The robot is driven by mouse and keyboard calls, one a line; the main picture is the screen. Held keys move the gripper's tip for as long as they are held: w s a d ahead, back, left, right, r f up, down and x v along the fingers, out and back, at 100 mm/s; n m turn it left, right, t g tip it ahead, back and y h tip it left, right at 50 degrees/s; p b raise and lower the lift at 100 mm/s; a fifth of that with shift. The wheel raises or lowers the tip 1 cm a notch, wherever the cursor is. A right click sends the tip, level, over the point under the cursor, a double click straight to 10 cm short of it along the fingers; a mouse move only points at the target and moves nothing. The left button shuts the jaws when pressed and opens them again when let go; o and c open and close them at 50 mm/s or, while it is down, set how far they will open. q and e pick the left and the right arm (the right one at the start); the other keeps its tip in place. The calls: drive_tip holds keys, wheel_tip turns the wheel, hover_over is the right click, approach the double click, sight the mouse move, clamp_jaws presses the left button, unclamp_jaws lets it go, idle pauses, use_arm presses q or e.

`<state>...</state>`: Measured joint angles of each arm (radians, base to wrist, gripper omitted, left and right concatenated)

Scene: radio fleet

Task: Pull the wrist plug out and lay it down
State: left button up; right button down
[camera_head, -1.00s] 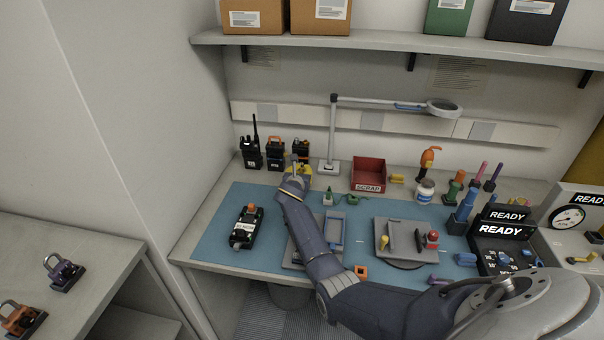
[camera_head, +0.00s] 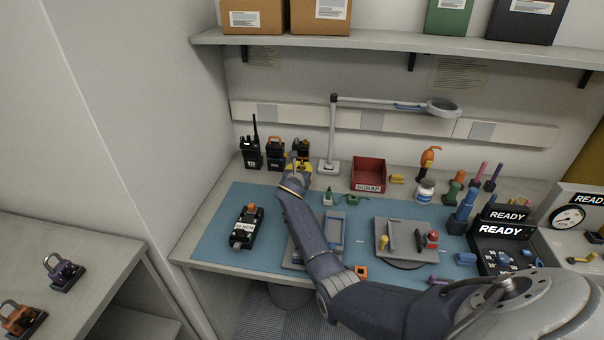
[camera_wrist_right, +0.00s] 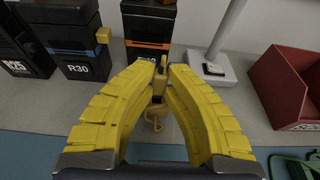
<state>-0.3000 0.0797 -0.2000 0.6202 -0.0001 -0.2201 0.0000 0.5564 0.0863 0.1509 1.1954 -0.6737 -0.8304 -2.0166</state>
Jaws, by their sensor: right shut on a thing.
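My right gripper (camera_head: 298,167) is at the back of the bench, in front of the row of radios. In the right wrist view its yellow fingers (camera_wrist_right: 159,76) are closed around a small dark piece, which I take to be the plug (camera_wrist_right: 158,88). A thin yellowish hook or loop hangs below it. The fingers cover most of the piece. A black radio with an orange band (camera_wrist_right: 147,46) stands right behind the fingertips. It also shows in the head view (camera_head: 301,146). Whether the plug is still seated in it I cannot tell. My left gripper is not in view.
Two more radios (camera_head: 250,153) (camera_head: 276,153) stand to the left. A lamp base (camera_head: 328,168) and a red scrap bin (camera_head: 368,173) stand to the right. Another radio (camera_head: 246,228) lies on the blue mat (camera_head: 210,238), which has free room around it.

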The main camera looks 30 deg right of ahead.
sight(302, 165)
drive_tip(key=shift+r, duration=0.4)
idle(0.5)
drive_tip(key=shift+r, duration=1.65)
